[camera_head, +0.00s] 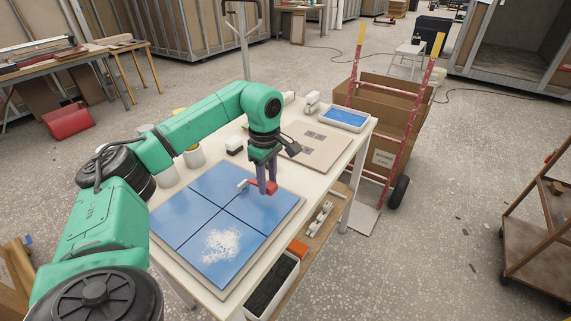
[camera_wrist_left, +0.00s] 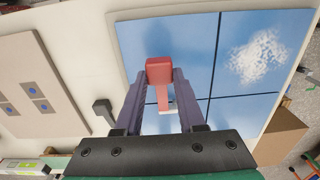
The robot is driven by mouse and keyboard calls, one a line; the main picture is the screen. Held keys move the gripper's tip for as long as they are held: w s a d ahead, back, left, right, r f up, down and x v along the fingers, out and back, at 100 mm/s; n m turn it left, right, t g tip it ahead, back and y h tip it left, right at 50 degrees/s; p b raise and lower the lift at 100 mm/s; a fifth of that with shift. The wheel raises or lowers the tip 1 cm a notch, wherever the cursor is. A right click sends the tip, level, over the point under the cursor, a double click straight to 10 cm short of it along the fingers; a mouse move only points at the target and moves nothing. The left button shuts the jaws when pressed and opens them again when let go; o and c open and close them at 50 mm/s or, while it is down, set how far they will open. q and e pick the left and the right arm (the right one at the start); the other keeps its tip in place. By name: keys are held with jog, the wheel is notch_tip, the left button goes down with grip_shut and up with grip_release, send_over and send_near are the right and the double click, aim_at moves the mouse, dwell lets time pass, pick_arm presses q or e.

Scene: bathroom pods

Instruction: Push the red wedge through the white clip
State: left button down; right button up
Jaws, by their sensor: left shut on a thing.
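My left gripper (camera_head: 266,188) is shut on the red wedge (camera_head: 259,187), over the blue tiled panel (camera_head: 190,203). In the left wrist view the red wedge (camera_wrist_left: 160,70) shows between the fingertips of my left gripper (camera_wrist_left: 160,84). The small white clip (camera_head: 242,185) is at the left end of the wedge in the head view, at a tile joint. In the left wrist view a bit of the clip (camera_wrist_left: 165,109) shows below the wedge. I cannot tell how deep the wedge sits in the clip. My right gripper is out of view.
A brown board (camera_head: 312,145) and a small blue tile in a tray (camera_head: 345,119) lie farther back on the white table. Pots (camera_head: 194,157) stand behind my left arm. A red hand truck with boxes (camera_head: 390,120) stands beyond the table's right edge.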

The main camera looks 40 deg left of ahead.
aim_at(264, 201)
pick_arm(q)
jog(key=shift+w+f, duration=0.1)
jog(key=shift+w, duration=0.3)
jog(key=shift+s+b, duration=0.25)
jog(key=shift+b, duration=0.05)
jog(key=shift+s+f+b, duration=0.6)
jog(key=shift+s+b, duration=0.25)
jog(key=shift+w+f+b, duration=0.25)
jog(key=shift+f+b, duration=0.85)
jog(key=shift+f, duration=0.15)
jog(key=shift+w+f+b, duration=0.2)
jog(key=shift+f+b, duration=0.15)
jog(key=shift+f, duration=0.1)
jog(key=shift+a+r+p, duration=0.35)
jog(key=shift+p, duration=0.1)
jog(key=shift+s+a, duration=0.2)
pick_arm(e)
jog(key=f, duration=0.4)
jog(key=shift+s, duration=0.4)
pick_arm(q)
jog(key=shift+w, duration=0.1)
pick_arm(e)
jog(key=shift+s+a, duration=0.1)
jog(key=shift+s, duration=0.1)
